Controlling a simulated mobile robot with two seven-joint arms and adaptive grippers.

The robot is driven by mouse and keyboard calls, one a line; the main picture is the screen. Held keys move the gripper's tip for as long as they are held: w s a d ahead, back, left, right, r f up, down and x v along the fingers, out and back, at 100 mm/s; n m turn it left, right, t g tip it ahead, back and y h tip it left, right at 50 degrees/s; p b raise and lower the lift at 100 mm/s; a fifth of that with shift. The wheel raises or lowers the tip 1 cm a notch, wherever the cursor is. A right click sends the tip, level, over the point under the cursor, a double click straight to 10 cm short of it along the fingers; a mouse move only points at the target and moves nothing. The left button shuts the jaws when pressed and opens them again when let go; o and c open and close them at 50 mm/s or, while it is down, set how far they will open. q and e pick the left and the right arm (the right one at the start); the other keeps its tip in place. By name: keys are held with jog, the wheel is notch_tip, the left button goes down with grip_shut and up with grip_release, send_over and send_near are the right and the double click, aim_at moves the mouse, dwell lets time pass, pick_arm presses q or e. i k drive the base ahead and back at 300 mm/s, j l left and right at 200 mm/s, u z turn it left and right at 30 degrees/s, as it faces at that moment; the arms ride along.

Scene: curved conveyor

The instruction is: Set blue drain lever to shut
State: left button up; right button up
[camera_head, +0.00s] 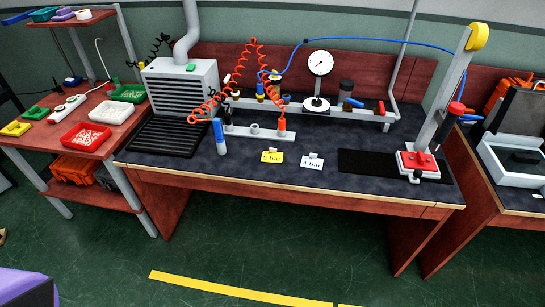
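A small blue lever (354,102) shows on the grey pipe assembly (368,114) at the back right of the dark worktop, right of a dark-capped cylinder (346,91). It looks roughly level or slightly tilted; whether it stands open or shut cannot be told at this size. It may be the drain lever, but no label on it can be read. An upright blue-handled thing (219,132) stands at the worktop's front left. Neither of my grippers is in view.
A dial gauge (320,63), coiled orange hoses (254,60) and a blue hose (400,50) rise around the assembly. Yellow (271,157) and white (312,162) cards lie in front. A tall lever press (440,100) stands right.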

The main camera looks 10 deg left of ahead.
aim_at(349, 100)
jog(key=i+l, duration=0.9)
jog(key=i, duration=0.2)
